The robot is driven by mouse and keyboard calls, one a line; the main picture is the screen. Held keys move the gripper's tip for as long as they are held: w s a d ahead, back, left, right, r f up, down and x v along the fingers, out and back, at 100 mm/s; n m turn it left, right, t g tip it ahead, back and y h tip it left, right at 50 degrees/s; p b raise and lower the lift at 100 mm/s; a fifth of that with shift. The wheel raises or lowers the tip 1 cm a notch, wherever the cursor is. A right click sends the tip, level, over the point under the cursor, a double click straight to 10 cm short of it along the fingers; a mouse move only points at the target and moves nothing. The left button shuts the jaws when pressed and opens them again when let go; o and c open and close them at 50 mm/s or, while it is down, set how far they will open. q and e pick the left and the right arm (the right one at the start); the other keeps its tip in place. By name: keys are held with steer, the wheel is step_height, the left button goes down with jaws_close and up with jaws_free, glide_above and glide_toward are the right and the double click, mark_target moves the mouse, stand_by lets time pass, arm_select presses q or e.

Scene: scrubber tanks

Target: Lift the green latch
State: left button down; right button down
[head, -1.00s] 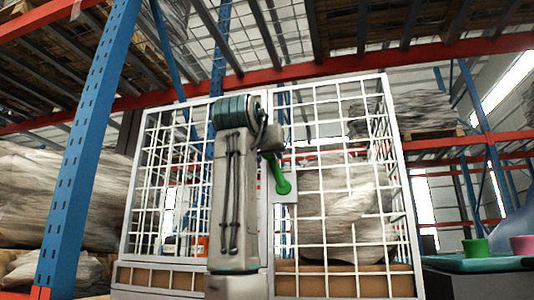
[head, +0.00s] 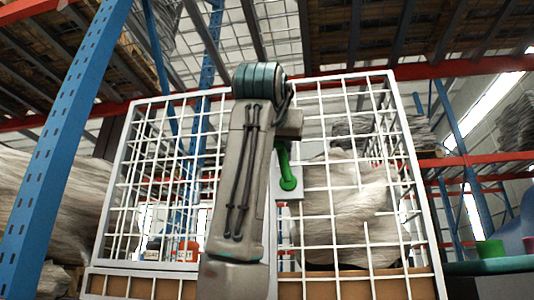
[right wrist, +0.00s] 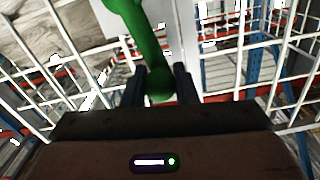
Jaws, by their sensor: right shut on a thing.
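The green latch (head: 285,168) is a handle on a pale plate (head: 293,193) on the front of a white wire cage (head: 345,185). In the head view it stands nearly upright, leaning slightly left, with its round pivot at the bottom. My right gripper (right wrist: 158,86) is shut on the far end of the latch, which shows between its two dark fingers in the right wrist view. In the head view my right arm hides most of the gripper and part of the cage front. My left gripper is not in view.
A blue rack upright (head: 62,150) stands at the left, with red beams overhead. Wrapped bales (head: 345,210) show behind the cage mesh. An orange container (head: 187,251) shows low behind the mesh. A green cup (head: 489,249) stands on a teal surface at the right.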

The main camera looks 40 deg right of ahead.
steer(key=shift+w+f, duration=0.1)
steer(key=shift+f, duration=0.1)
steer(key=c, duration=1.5)
jaws_free()
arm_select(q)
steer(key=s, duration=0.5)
arm_select(e)
steer(key=o, duration=0.4)
steer(key=shift+c, duration=0.2)
steer(key=shift+w+d, duration=0.1)
steer(key=shift+d, duration=0.1)
steer(key=shift+s+a+b, duration=0.4)
steer(key=shift+a, duration=0.05)
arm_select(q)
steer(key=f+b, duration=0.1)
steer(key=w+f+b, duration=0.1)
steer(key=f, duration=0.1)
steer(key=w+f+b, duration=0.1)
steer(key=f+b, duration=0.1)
arm_select(e)
steer(key=v, duration=0.9)
steer(key=shift+s+a, duration=0.2)
steer(key=shift+w+d, duration=0.1)
